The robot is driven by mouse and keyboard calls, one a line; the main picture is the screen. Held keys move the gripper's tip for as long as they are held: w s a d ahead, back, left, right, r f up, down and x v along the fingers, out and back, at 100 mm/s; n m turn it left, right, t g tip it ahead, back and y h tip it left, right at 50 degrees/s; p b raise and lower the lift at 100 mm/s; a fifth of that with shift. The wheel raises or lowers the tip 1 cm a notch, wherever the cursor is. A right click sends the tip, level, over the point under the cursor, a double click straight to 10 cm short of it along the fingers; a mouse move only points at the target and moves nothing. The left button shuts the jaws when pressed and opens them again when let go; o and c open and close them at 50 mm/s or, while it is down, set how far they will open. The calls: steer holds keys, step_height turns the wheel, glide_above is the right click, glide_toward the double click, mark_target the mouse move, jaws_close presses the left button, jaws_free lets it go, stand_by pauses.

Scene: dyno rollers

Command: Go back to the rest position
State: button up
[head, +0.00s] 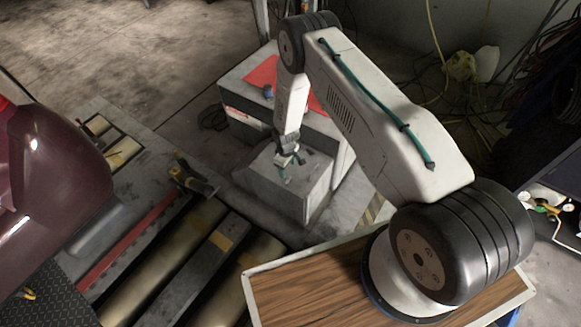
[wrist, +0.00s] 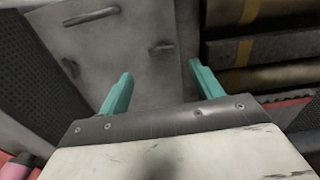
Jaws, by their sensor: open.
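My gripper (head: 292,171) hangs at the end of my arm, pointing down over a low grey block in the head view. Its two teal fingers also show in the wrist view (wrist: 160,88), spread apart with nothing between them. Below them in the wrist view is a grey metal surface (wrist: 110,50) with several dark slots or marks. My arm reaches up from its base at the lower right, bends at the top and drops to the gripper. The exact gap between fingertips and surface is hard to tell.
The grey block (head: 265,183) stands beside a taller grey cabinet with a red top (head: 262,72). Dyno rollers (head: 155,257) lie at the lower left, near a dark red car body (head: 50,175). Cables hang at the upper right. Open concrete floor (head: 150,50) lies at the upper left.

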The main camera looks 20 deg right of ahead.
stand_by(0.4)
steer(key=s+m+g, duration=0.2)
steer(key=s, duration=0.4)
steer(key=s+d+r+m+g, duration=0.1)
steer(key=s+r, duration=0.3)
steer(key=r, duration=1.1)
steer(key=s+r+m+g, duration=0.15)
steer(key=s+r, duration=0.25)
steer(key=r, duration=1)
steer(key=s+d+r+m, duration=0.1)
steer(key=s+r+m, duration=0.15)
steer(key=r, duration=1.25)
steer(key=s+d+r+t, duration=0.3)
steer(key=s+r+t, duration=0.2)
steer(key=s+r, duration=1.6)
steer(key=shift+s+t, duration=0.35)
steer(key=shift+s, duration=0.05)
steer(key=shift+r, duration=0.1)
